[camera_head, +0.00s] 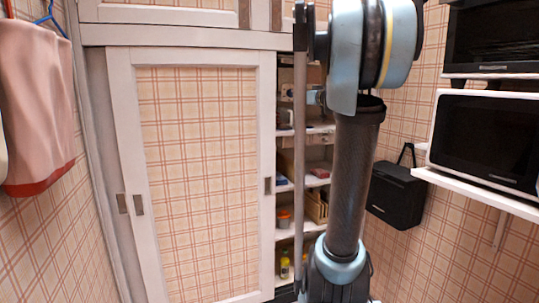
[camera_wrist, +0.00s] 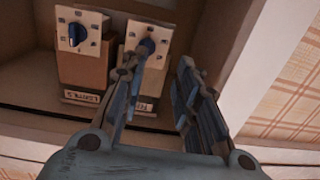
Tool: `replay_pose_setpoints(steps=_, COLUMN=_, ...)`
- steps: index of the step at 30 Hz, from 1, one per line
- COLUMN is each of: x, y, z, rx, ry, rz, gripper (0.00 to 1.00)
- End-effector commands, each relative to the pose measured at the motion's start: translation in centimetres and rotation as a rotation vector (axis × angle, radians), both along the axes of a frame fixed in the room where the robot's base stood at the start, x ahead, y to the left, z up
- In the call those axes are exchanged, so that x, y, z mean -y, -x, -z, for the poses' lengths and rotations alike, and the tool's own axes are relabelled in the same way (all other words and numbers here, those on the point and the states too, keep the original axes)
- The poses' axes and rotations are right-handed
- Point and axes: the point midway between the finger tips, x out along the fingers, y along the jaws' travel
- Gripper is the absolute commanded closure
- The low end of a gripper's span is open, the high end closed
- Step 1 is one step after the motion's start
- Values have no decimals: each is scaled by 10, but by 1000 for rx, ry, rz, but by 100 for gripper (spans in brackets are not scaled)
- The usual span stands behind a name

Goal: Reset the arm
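My gripper (camera_wrist: 161,68) shows in the wrist view with its two dark fingers spread apart. Nothing is visible between the fingers. Past the fingertips stand two tan boxes with pale dial faces. The left box (camera_wrist: 84,70) has a blue knob and a label below it. The right box (camera_wrist: 158,50) also has a blue knob and is partly hidden by the left finger. I cannot tell whether that finger touches it. In the head view, my raised arm (camera_head: 355,180) stands in front of the open cupboard section, and my gripper is not clearly visible there.
A white sliding door (camera_head: 200,180) covers the cupboard's left part. Shelves (camera_head: 318,130) with small items show beside it. At right are a microwave (camera_head: 485,140) on a white wall shelf (camera_head: 480,192) and a black bag (camera_head: 397,193). Pink cloth (camera_head: 35,100) hangs at left.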

Motion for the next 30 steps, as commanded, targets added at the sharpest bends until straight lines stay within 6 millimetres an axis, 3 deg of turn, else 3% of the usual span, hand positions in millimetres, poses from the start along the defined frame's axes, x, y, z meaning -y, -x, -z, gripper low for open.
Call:
replay_pose_setpoints(steps=5, x=-51, y=56, z=50, rx=-141, ry=11, rz=-120, gripper=71)
replay_pose_setpoints(steps=9, x=-86, y=113, z=107, rx=-311, ry=28, rz=-200, gripper=71)
replay_pose_setpoints(steps=15, x=-110, y=198, z=194, rx=-581, ry=65, rz=-239, gripper=71)
replay_pose_setpoints(steps=23, x=-100, y=310, z=308, rx=-943, ry=136, rz=-142, gripper=71)
replay_pose_setpoints(steps=27, x=-76, y=368, z=364, rx=-1120, ry=182, rz=-14, gripper=71)
replay_pose_setpoints(steps=30, x=-56, y=402, z=395, rx=-1217, ry=211, rz=93, gripper=71)
